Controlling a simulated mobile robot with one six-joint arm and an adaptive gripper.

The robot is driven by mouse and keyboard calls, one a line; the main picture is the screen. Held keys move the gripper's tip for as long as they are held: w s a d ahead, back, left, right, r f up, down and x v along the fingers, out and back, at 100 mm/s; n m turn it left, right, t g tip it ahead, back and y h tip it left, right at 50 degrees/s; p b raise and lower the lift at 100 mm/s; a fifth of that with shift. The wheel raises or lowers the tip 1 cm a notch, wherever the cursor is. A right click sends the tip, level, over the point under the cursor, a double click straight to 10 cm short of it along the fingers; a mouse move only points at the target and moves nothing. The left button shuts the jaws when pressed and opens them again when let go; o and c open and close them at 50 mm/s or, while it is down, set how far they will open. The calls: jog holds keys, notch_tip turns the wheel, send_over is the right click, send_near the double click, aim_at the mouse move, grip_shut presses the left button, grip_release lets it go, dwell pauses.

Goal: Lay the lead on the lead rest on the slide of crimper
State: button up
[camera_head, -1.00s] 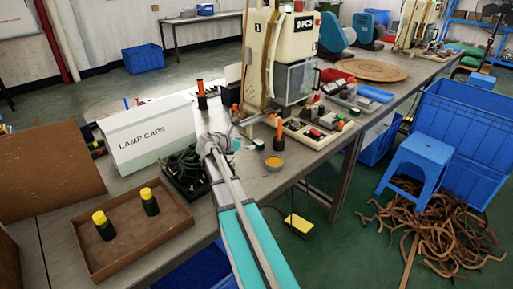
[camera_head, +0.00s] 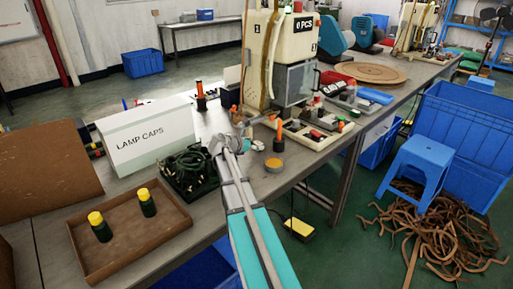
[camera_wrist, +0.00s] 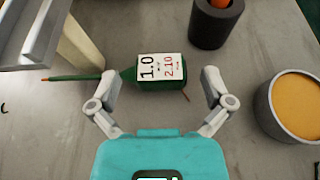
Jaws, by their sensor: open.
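In the wrist view a green lead (camera_wrist: 82,78) lies on the grey bench. It has a thicker green part with a white label (camera_wrist: 160,67) reading 1.0 and 2.10, and a thin copper-coloured end at the right. My gripper (camera_wrist: 158,84) is open, one finger to each side of the labelled part, with nothing held. In the head view my gripper (camera_head: 225,147) is low over the bench in front of the crimper (camera_head: 272,60), a cream machine with a PCS counter. There the lead is hidden or too small to tell. I cannot make out the lead rest clearly.
An orange-filled cup (camera_wrist: 296,105) stands right of the gripper, and a dark round holder (camera_wrist: 214,25) behind it. A grey and cream structure (camera_wrist: 62,40) rises at upper left. A tray of coiled dark leads (camera_head: 190,172) and a brown tray (camera_head: 130,236) are at left.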

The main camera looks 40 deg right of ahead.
aim_at(259, 142)
jog(key=shift+b+x, duration=0.55)
jog(key=shift+x, duration=1.3)
jog(key=c, duration=1.2)
jog(key=shift+c, duration=0.2)
jog(key=shift+r, duration=0.15)
notch_tip(259, 142, up, 4)
jog(key=p, duration=0.4)
jog(key=shift+f, duration=0.25)
jog(key=s+a, duration=0.3)
jog(key=a, duration=0.2)
jog(key=s+a, duration=0.3)
jog(key=a, duration=0.2)
jog(key=s+a, duration=0.3)
jog(key=a, duration=0.2)
jog(key=shift+s+a+f, duration=0.1)
jog(key=shift+s+f, duration=0.05)
jog(key=shift+s, duration=0.2)
